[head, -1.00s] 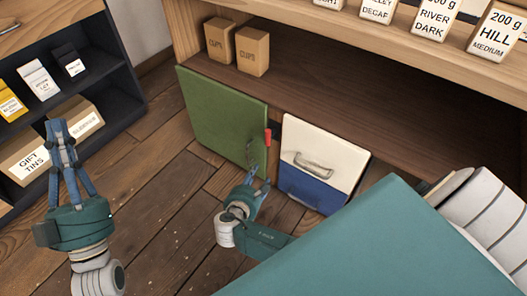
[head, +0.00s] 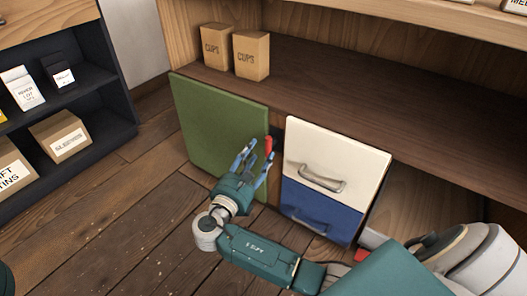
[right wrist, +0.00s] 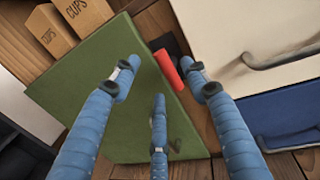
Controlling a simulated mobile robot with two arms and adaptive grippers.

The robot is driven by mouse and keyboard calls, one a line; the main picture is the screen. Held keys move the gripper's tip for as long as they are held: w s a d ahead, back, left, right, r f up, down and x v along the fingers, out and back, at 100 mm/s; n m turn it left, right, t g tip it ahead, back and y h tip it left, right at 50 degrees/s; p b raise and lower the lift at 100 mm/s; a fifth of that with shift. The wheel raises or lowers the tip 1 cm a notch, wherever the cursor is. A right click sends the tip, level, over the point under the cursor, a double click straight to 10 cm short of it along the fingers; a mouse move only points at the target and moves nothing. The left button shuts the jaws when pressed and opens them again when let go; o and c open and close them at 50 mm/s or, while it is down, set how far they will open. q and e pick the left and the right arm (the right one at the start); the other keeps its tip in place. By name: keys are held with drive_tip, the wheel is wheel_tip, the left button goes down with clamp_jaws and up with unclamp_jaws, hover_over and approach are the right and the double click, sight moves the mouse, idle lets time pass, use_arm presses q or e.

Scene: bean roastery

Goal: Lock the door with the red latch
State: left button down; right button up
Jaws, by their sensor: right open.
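The green door (head: 215,120) is a flat panel low in the wooden counter; I cannot tell whether it sits fully closed. The red latch (head: 268,147) is a short bar at the door's right edge, standing near upright and slightly tilted. My right gripper (head: 257,158) is open in front of the door's right edge, close to the latch. In the right wrist view the red latch (right wrist: 168,70) shows between the spread fingertips of my right gripper (right wrist: 159,82), beside a dark plate; contact cannot be told. My left gripper's fingers are out of view.
A white drawer (head: 335,160) and a blue drawer (head: 320,209), both with handles, are right of the latch. Two cups boxes (head: 251,55) stand on the brown shelf (head: 350,88) above. A dark shelf unit (head: 100,100) is at left. Wooden floor lies open in front.

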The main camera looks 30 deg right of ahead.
sight(272, 143)
drive_tip(key=b+x, duration=0.1)
drive_tip(key=x, duration=0.4)
drive_tip(key=shift+b, duration=0.35)
clamp_jaws()
